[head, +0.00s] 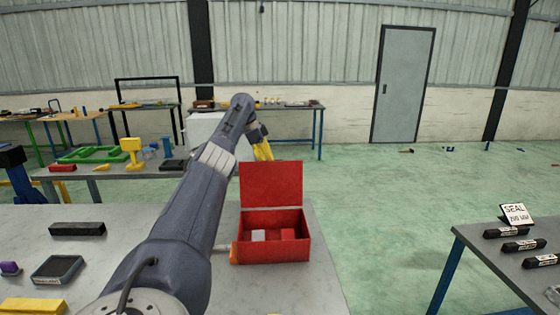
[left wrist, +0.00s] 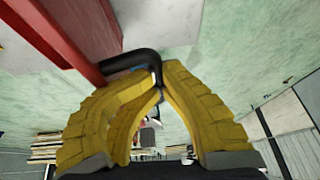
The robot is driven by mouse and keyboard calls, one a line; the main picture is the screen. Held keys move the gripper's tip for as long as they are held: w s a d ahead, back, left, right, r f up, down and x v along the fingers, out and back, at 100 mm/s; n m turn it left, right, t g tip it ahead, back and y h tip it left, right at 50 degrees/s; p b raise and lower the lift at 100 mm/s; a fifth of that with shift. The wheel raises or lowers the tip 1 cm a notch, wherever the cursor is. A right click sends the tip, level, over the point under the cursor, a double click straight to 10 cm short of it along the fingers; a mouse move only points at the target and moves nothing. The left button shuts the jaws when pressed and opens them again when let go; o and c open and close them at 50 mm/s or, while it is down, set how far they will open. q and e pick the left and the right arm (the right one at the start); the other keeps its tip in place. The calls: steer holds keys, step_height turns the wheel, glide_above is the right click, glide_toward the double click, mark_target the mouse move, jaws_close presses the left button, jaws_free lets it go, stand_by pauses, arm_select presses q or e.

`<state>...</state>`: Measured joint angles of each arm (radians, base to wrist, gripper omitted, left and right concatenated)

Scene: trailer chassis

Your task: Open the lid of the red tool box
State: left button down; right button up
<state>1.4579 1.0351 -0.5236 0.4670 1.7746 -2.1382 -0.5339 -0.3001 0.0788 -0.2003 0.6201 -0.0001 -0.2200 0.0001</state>
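The red tool box (head: 272,248) stands on the grey table in the head view, with a pale block (head: 258,236) and a red block (head: 288,234) inside. Its red lid (head: 271,184) stands upright at the back, open. My left gripper (head: 262,146) has yellow fingers and is just behind the top left of the lid. In the left wrist view, its fingers (left wrist: 162,88) close together at the tips on a black handle (left wrist: 135,62) on the red lid's edge (left wrist: 60,35). My right gripper is not in view.
My left arm crosses the table left of the box. A black bar (head: 77,229), a dark tray (head: 56,269) and a yellow block (head: 33,306) lie on the left. Another table (head: 500,262) with black items stands at right, across open floor.

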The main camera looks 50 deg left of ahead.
arm_select(q)
steer(key=c, duration=2.1)
jaws_free()
steer(key=shift+s+a+f, duration=0.15)
steer(key=shift+s+f, duration=0.1)
steer(key=shift+f, duration=0.2)
steer(key=shift+c, duration=0.2)
steer(key=o, duration=0.7)
steer(key=shift+a+r, duration=0.1)
steer(key=shift+r, duration=0.45)
steer(key=v, duration=0.5)
steer(key=shift+s+r, duration=0.2)
steer(key=shift+r, duration=0.9)
